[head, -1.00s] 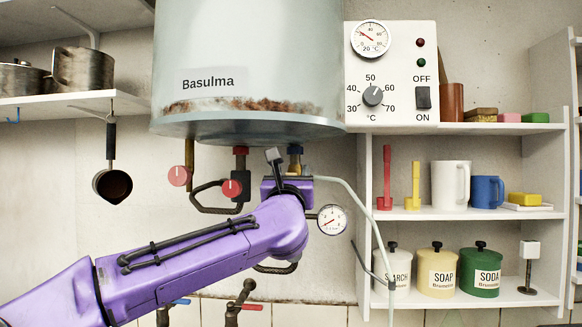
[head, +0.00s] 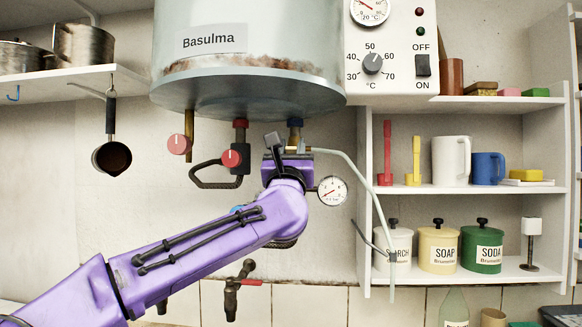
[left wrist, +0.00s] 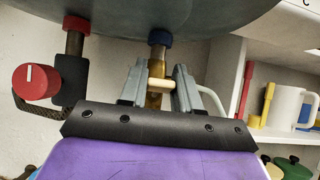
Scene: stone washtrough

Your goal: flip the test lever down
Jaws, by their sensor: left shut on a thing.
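The boiler (head: 250,45) hangs at the top of the head view. Under it a brass pipe with a blue collar (head: 295,124) leads down to a fitting; the collar also shows in the left wrist view (left wrist: 160,37). My left gripper (head: 275,143) is just below and beside this fitting. In the left wrist view its two grey fingers (left wrist: 160,86) stand either side of the brass pipe. A small pale bar, apparently the test lever (left wrist: 161,84), lies between them and the gripper is shut on it. The lever's tilt is unclear; my wrist hides it in the head view. My right gripper is out of view.
Red knobs (head: 230,158) and a looped hose are left of the pipe. A pressure gauge (head: 332,190) and a pale drain tube (head: 362,178) are close on the right. Shelves with jugs and canisters (head: 437,250) stand further right. A ladle (head: 111,157) hangs at left.

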